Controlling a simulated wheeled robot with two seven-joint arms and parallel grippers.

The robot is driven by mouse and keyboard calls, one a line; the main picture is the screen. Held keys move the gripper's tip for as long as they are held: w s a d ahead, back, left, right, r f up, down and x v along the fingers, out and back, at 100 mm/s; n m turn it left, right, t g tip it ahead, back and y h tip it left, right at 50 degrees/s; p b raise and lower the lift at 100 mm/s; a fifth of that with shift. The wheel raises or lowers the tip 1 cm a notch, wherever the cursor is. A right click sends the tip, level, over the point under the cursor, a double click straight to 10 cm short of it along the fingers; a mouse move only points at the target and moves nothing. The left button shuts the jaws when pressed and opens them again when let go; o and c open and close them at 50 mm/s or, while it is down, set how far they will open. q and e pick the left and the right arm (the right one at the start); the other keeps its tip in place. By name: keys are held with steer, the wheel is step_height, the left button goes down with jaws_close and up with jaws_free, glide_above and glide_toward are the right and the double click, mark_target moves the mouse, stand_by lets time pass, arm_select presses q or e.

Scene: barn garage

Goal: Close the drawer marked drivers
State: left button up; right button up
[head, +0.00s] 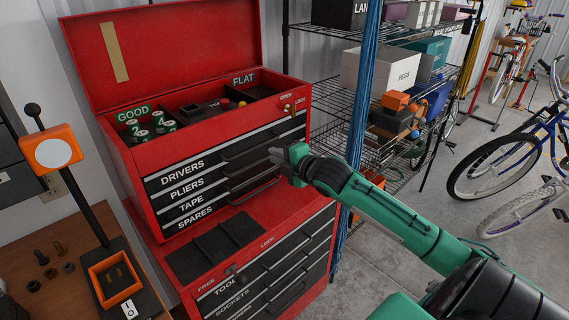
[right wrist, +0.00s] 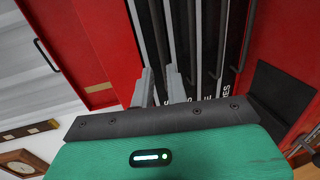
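The drawer marked DRIVERS (head: 183,174) is the top one in the upper part of a red tool chest (head: 120,162). Its dark front looks about flush with the drawers below; any small gap is too fine to tell. Its long handle (head: 245,147) runs along the right part of the front. My right gripper (head: 275,156) is in front of the right side of these drawers, fingers toward them. Contact cannot be told. My left gripper is not in view.
Drawers marked PLIERS (head: 187,190), TAPE (head: 190,205) and SPARES (head: 194,219) sit below. The chest lid (head: 160,50) stands open. A wooden bench (head: 40,290) is at the left. Wire shelves (head: 325,105) and bicycles (head: 510,165) stand at the right.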

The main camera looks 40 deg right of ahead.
steer(key=shift+v, duration=1.45)
steer(key=shift+r, duration=0.1)
